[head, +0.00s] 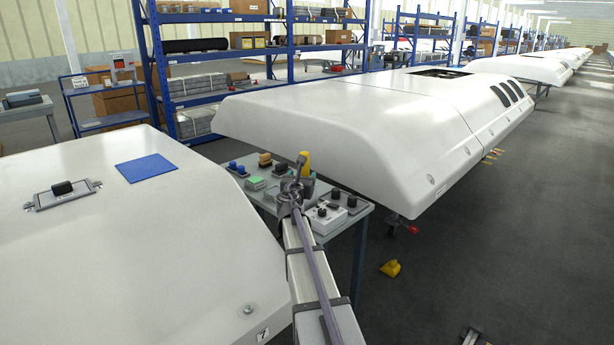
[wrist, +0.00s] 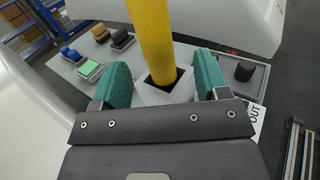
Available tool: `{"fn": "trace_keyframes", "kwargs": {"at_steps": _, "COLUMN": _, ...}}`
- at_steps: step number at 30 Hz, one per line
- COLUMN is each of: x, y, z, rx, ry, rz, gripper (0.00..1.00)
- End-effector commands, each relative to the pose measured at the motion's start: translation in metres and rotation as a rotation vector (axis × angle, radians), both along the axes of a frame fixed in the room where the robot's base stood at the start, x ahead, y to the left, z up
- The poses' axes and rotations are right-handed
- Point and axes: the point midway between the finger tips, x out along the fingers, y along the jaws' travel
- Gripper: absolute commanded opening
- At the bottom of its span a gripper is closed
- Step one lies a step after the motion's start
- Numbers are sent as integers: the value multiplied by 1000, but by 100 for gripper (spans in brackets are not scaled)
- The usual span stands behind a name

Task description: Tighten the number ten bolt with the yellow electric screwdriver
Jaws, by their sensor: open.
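The yellow electric screwdriver (wrist: 152,35) stands upright in a grey square holder (wrist: 165,90) in the wrist view. Its yellow top (head: 304,160) also shows above the end of my arm in the head view. My gripper (wrist: 162,80) is open, with one teal finger on each side of the screwdriver and gaps between. Its lower end is hidden inside the holder. A bolt (head: 249,309) with a label "7" sits on the near white shell. No label with ten is readable in either view.
The tool table (head: 355,215) carries several small blocks and trays, including a black knob (wrist: 244,70) on a grey tray. White shells stand on both sides of it. A blue mat (head: 146,168) lies on the left shell.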

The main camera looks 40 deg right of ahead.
Motion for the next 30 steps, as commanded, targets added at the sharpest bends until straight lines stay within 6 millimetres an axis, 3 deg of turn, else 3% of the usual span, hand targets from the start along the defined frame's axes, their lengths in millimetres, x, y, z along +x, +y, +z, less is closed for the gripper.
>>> {"fn": "trace_keyframes", "kwargs": {"at_steps": 2, "x": 11, "y": -11, "z": 0, "rx": 0, "ry": 0, "rz": -1, "gripper": 68}}
{"fn": "trace_keyframes", "kwargs": {"at_steps": 8, "x": 16, "y": -17, "z": 0, "rx": 0, "ry": 0, "rz": 0, "gripper": 68}}
{"fn": "trace_keyframes", "kwargs": {"at_steps": 15, "x": 47, "y": -47, "z": 0, "rx": 0, "ry": 0, "rz": 0, "gripper": 68}}
{"fn": "trace_keyframes", "kwargs": {"at_steps": 22, "x": 48, "y": -50, "z": 0, "rx": 0, "ry": 0, "rz": 0, "gripper": 68}}
{"fn": "trace_keyframes", "kwargs": {"at_steps": 30, "x": 48, "y": -50, "z": 0, "rx": 0, "ry": 0, "rz": 0, "gripper": 43}}
